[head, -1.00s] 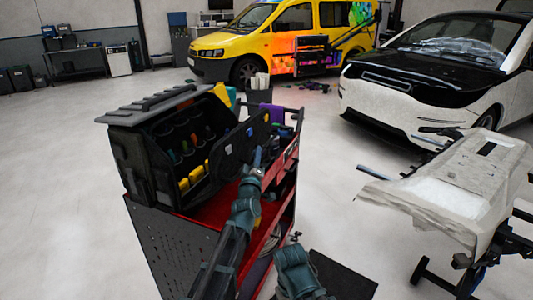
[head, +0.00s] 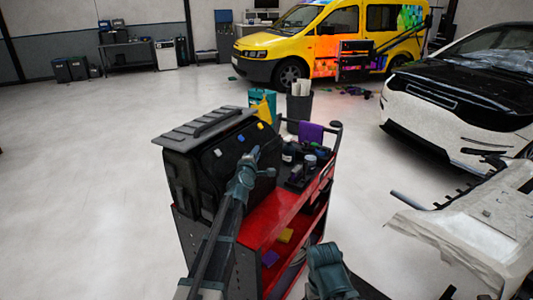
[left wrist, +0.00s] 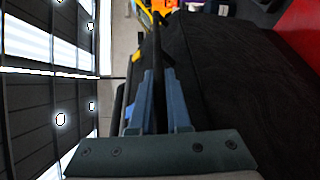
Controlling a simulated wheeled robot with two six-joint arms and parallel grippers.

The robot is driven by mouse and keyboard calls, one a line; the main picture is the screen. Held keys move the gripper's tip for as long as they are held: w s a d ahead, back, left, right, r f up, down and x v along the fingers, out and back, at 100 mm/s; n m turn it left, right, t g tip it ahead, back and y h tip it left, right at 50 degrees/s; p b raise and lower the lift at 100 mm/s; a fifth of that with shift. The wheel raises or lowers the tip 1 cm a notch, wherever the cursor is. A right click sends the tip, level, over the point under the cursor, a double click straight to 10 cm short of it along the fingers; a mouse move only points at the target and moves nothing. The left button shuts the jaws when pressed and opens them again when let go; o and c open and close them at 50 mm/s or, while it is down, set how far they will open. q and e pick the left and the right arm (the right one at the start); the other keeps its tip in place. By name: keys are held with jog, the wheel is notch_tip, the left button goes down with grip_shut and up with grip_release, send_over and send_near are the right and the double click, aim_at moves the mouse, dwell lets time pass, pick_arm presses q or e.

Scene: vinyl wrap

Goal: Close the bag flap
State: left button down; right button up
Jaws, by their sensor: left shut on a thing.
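The black tool bag (head: 182,180) stands on the red cart with its ribbed top panel (head: 205,127) level. Its flap (head: 225,150), black with blue and yellow patches, stands raised against the front, covering the opening. The tools inside are hidden. My left gripper (head: 252,158) is at the flap's right end, shut on its edge. In the left wrist view, the blue fingers (left wrist: 158,85) pinch a thin dark edge beside the bag's black fabric (left wrist: 235,90). Of my right arm only a teal link shows at the bottom; its gripper is not visible.
The red cart (head: 262,228) carries bottles and dark items (head: 300,165) right of the bag, with a purple cloth (head: 310,132) behind. A grey bin (head: 299,108) stands beyond. The floor left is clear.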

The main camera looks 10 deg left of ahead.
pick_arm(q)
jog(key=shift+w+a+r+n, duration=0.2)
jog(key=shift+w+a+n, duration=0.2)
jog(key=shift+w+a, duration=0.3)
jog(key=shift+s+a, duration=0.1)
jog(key=c, duration=1.3)
grip_release()
jog(key=shift+o, duration=0.7)
jog(key=shift+d+r, duration=0.15)
jog(key=shift+d, duration=0.05)
jog(key=shift+a, duration=0.1)
jog(key=s+r+p, duration=0.1)
jog(key=s+p, duration=0.1)
jog(key=s, duration=1.2)
jog(key=shift+r, duration=0.15)
jog(key=shift+w, duration=0.1)
